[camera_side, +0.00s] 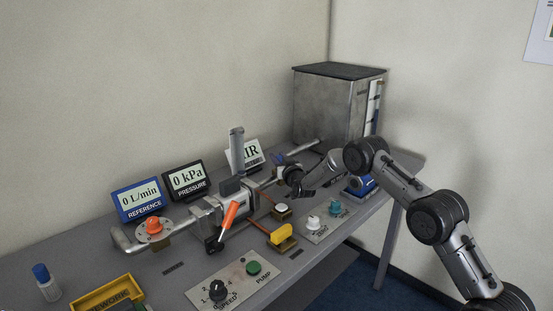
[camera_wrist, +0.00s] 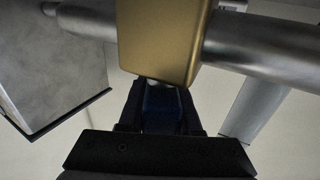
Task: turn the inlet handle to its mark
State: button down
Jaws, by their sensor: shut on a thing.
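The inlet handle appears to be the blue piece (camera_wrist: 162,106) under a brass valve body (camera_wrist: 160,40) on a silver pipe in the wrist view. My gripper (camera_wrist: 160,112) has its dark jaws closed around this blue piece, just beside the brass body. In the side view my gripper (camera_side: 290,173) is at the pipe towards the steel tank, with a bit of blue (camera_side: 281,160) at its tips. My jaws hide most of the handle there. I cannot make out its mark or its exact angle.
A steel tank (camera_side: 330,110) stands behind my gripper. An orange lever (camera_side: 229,214), a yellow part (camera_side: 281,234) and an orange cap (camera_side: 154,225) lie to the left. Displays for reference (camera_side: 139,199) and pressure (camera_side: 187,180) both read zero. Knobs line the front.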

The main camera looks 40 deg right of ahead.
jog(key=m+g+h, duration=0.2)
jog(key=h, duration=0.1)
jog(key=m+g+h, duration=0.1)
jog(key=m+h, duration=0.1)
jog(key=shift+s+d+g, duration=0.2)
jog(key=shift+d+g, duration=0.1)
jog(key=shift+g, duration=0.1)
jog(key=shift+s+d+m+g+h, duration=0.15)
jog(key=shift+s+m+g+h, duration=0.05)
jog(key=shift+m+g+h, duration=0.6)
jog(key=shift+s+d+m+g+h, duration=0.15)
jog(key=shift+m+g+h, duration=0.45)
jog(key=shift+g, duration=0.3)
jog(key=shift+r, duration=0.1)
jog(key=c, duration=0.6)
grip_release()
jog(key=shift+d, duration=0.1)
